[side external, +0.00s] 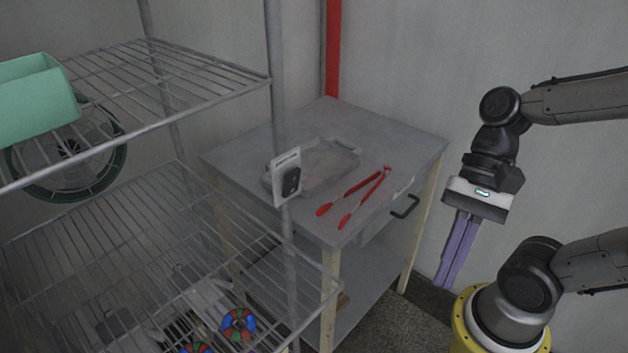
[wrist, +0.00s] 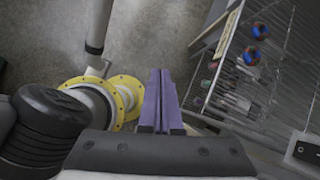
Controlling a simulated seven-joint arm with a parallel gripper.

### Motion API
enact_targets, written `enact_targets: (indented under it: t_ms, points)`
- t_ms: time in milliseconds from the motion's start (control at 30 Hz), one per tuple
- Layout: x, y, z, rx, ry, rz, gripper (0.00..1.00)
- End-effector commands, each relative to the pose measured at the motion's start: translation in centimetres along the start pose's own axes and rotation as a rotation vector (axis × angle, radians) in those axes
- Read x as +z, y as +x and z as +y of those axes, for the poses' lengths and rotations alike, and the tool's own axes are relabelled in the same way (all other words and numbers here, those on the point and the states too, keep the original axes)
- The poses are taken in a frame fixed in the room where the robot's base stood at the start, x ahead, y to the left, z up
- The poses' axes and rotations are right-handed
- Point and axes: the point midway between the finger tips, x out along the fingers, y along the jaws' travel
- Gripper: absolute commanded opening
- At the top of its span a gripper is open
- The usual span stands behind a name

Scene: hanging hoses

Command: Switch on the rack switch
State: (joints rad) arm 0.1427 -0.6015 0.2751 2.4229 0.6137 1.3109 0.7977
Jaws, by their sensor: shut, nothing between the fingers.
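The rack switch (side external: 290,182) is a dark rocker on a pale plate fixed to the rack's front post (side external: 276,110). It also shows at the lower right edge of the wrist view (wrist: 306,152), partly cut off by the frame. I cannot tell which way its rocker is tipped. My gripper (side external: 442,284) has long purple fingers and points downward, right of the table and well apart from the switch. In the wrist view the fingers (wrist: 160,72) lie together with nothing between them.
The wire rack (side external: 215,85) fills the left, with a green bin (side external: 35,98) and a hose reel (side external: 112,165) there. Behind the switch, a table (side external: 405,140) bears a tray (side external: 325,165) and red tongs (side external: 352,197). Open space lies between my gripper and the table.

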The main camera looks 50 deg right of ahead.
Motion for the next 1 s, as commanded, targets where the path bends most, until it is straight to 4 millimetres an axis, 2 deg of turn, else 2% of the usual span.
enact_targets:
  t_ms: [33, 133, 267, 367, 500, 600, 700, 833, 1000]
  points:
    - [0.6, 0.5, -0.6, 0.010, 0.170, -0.113, 0.00]
    - [1.9, 0.6, -2.6, 0.020, 0.505, -0.351, 0.00]
    - [1.6, -0.5, -6.4, 0.022, 0.928, -0.685, 0.00]
    - [-0.5, -2.1, -9.2, 0.007, 1.210, -0.952, 0.00]
    - [-5.3, -3.9, -11.6, -0.054, 1.493, -1.278, 0.00]
    - [-8.6, -4.5, -11.9, -0.118, 1.609, -1.433, 0.00]
    - [-10.8, -4.4, -11.5, -0.158, 1.684, -1.516, 0.00]
    - [-12.1, -4.5, -11.0, -0.185, 1.726, -1.567, 0.00]
    - [-12.5, -4.8, -10.9, -0.208, 1.728, -1.576, 0.00]
